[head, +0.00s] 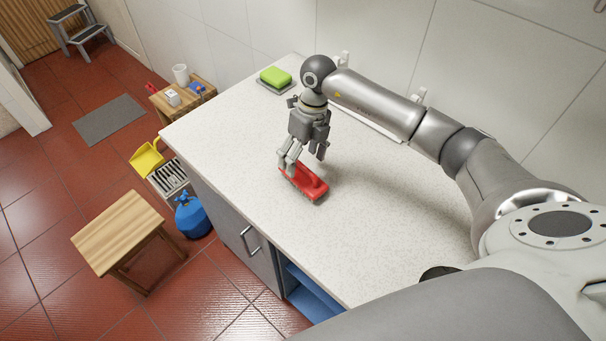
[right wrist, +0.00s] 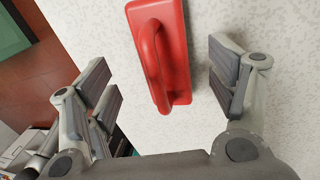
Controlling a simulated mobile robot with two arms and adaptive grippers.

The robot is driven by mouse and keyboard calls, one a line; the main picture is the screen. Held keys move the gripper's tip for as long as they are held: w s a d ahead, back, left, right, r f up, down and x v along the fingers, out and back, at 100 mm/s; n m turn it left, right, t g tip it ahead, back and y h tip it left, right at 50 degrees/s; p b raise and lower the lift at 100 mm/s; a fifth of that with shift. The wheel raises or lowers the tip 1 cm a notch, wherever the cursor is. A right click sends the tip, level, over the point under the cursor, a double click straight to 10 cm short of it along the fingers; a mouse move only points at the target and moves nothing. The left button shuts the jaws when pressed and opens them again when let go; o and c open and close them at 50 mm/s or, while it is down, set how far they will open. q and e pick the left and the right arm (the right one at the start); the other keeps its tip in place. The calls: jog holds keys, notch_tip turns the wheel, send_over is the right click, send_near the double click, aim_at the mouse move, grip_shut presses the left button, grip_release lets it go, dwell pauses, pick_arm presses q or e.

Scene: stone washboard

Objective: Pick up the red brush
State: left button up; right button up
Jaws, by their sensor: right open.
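The red brush (head: 305,182) lies on the pale speckled counter (head: 390,215), near the counter's front edge. In the right wrist view the red brush (right wrist: 178,60) shows its arched handle and flat back, between the open fingers. My right gripper (head: 304,162) is open and reaches down over the brush in the head view. In the right wrist view the right gripper (right wrist: 165,88) has fingers on both sides of the brush, with gaps visible, so it does not hold it. My left gripper is not in view.
A green sponge (head: 275,76) sits on a dark dish near the wall. A wooden stool (head: 118,230), a blue container (head: 192,216) and a yellow dustpan (head: 146,158) stand on the red tile floor. Most of the counter around the brush is clear.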

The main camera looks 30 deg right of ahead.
aim_at(301, 172)
jog(key=f+p, duration=0.2)
jog(key=f, duration=0.1)
jog(key=f+p, duration=0.1)
jog(key=f, duration=0.1)
jog(key=shift+s+a, duration=0.25)
jog(key=shift+a, duration=0.1)
jog(key=shift+f, duration=0.35)
jog(key=shift+c, duration=0.4)
jog(key=c, duration=1.1)
